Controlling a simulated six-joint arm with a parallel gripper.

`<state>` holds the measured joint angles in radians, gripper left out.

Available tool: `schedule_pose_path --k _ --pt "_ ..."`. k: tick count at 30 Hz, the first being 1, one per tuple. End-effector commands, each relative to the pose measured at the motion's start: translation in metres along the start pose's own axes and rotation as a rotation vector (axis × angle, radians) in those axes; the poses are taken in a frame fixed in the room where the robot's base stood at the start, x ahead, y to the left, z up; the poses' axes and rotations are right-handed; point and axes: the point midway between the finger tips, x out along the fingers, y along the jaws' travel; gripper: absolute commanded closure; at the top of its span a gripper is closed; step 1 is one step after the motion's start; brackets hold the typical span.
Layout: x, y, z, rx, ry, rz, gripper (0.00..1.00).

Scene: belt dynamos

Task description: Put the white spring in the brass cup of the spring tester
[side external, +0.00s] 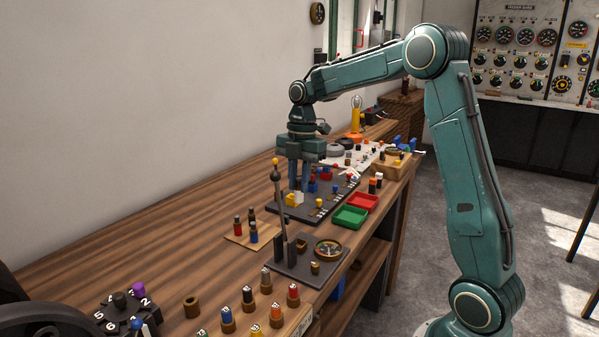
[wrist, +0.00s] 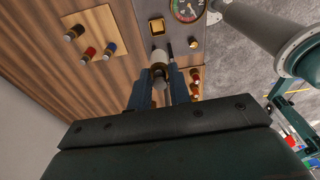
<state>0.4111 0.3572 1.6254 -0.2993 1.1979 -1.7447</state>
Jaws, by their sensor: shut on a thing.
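My gripper (wrist: 160,78) is shut on the white spring (wrist: 158,56), a short white cylinder with a dark end, seen between the fingertips in the wrist view. In the side view my gripper (side external: 300,188) points straight down above the bench, and the spring there is hard to make out. The spring tester (side external: 299,266) is a dark plate with a round dial, upright posts and a lever topped by a yellow ball. The tester (wrist: 183,28) lies beyond the fingertips in the wrist view; the spring appears apart from the cup.
A wooden mat (side external: 234,238) with three springs lies left of the tester. A rack of numbered pieces (side external: 256,333) is at the near edge. A dark board with coloured blocks and red (side external: 362,202) and green trays (side external: 350,217) lie beyond. The tall lever (side external: 277,195) is an obstacle.

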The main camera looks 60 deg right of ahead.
Motion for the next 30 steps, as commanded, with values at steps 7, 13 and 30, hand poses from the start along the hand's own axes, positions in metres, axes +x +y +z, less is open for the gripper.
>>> schedule_pose_path --k 7,13,30 --pt "0.048 0.0 0.005 0.0 0.002 -0.004 1.0" --pt "0.082 0.0 0.009 0.0 0.001 -0.003 1.0" --pt "0.111 0.0 0.013 0.001 0.001 -0.001 1.0"
